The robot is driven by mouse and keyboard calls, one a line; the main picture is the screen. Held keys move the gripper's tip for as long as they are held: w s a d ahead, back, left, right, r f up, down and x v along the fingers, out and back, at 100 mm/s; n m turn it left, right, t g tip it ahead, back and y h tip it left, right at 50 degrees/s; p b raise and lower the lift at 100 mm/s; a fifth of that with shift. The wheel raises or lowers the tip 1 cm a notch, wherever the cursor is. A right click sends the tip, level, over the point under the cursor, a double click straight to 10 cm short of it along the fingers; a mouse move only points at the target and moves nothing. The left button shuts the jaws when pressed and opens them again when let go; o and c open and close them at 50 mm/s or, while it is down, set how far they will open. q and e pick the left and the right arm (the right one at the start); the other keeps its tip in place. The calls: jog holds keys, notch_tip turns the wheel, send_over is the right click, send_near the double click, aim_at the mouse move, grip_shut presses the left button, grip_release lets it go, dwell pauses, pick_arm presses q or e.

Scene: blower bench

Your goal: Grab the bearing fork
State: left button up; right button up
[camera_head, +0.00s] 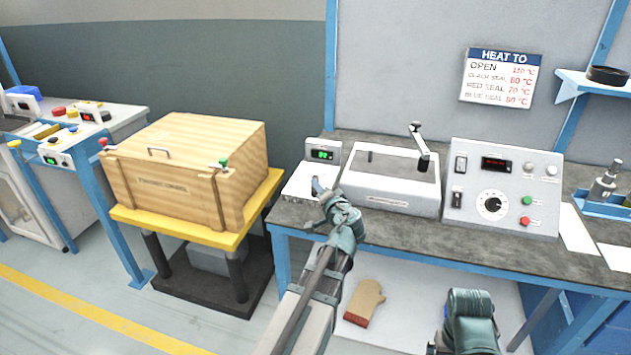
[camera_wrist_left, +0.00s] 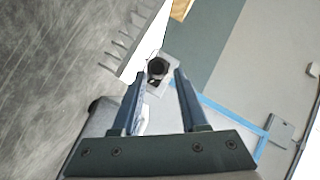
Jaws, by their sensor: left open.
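My left gripper (camera_head: 318,190) reaches over the small white scale at the left end of the bench. In the left wrist view the left gripper (camera_wrist_left: 160,75) is open, its two fingers apart and pointing at a small dark round-topped piece (camera_wrist_left: 157,66). This piece sits between the fingertips in the picture, on a pale plate, with nothing visibly clamped. I cannot tell whether it is the bearing fork. In the head view my gripper hides most of that spot. My right arm shows at the bottom right, but its gripper is out of view.
The scale display (camera_head: 323,151) stands behind the pale plate (camera_head: 298,182). A grey lidded machine (camera_head: 395,185) and a control box (camera_head: 505,188) stand to the right. A wooden crate (camera_head: 185,170) on a yellow-topped lift is left. A glove (camera_head: 365,302) lies below the bench.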

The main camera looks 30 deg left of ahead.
pick_arm(q)
jog(key=x, duration=0.4)
jog(key=shift+w+d+b, duration=0.1)
jog(key=shift+w+b, duration=0.25)
jog(key=shift+w, duration=0.2)
jog(key=shift+w+a, duration=0.2)
jog(key=shift+a, duration=0.1)
grip_shut()
